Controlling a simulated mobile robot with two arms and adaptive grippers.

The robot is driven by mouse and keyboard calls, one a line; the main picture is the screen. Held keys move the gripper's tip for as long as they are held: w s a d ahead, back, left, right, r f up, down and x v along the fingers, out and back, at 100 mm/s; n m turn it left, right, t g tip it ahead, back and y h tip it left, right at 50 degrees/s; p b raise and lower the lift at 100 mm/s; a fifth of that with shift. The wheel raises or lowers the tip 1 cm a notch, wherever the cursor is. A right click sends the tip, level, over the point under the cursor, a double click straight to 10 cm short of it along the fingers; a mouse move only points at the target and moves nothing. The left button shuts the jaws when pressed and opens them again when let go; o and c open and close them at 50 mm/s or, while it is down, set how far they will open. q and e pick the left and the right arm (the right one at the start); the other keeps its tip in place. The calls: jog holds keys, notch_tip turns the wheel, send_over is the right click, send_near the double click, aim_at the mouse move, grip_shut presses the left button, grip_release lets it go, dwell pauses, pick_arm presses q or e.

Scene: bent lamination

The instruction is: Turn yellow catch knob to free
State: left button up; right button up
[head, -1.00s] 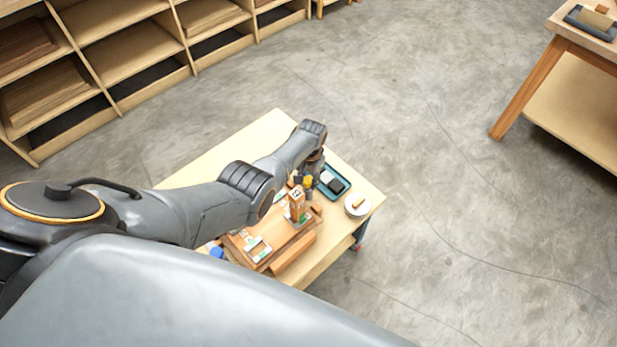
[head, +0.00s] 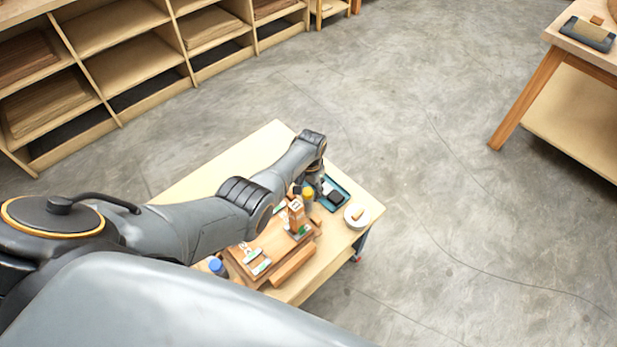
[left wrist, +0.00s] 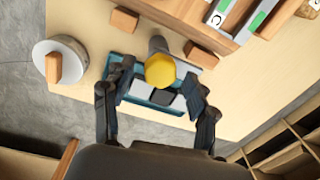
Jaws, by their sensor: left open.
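A yellow faceted knob (left wrist: 160,71) on a grey cylindrical stem shows in the left wrist view, between my open fingers. In the head view the yellow knob (head: 308,194) stands beside the wooden fixture (head: 278,240) on the pale table. My left gripper (left wrist: 157,82) has one finger on each side of the knob, with visible gaps; I cannot tell how far it is above the knob. In the head view my left gripper (head: 314,182) is small and partly hidden by my wrist. My right gripper is not in view.
A blue tray with dark and pale blocks (left wrist: 141,92) lies close behind the knob. A round white dish (head: 357,216) with a wooden piece is to its right in the head view. A blue-capped item (head: 216,265) stands near the fixture. Shelves (head: 120,60) line the back.

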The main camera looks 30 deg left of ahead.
aim_at(309, 193)
pick_arm(q)
notch_tip(309, 193, up, 11)
jog(key=shift+s+d+r, duration=0.15)
jog(key=shift+d+r, duration=0.05)
jog(key=shift+d, duration=0.05)
jog(key=shift+r, duration=0.1)
dwell(0.6)
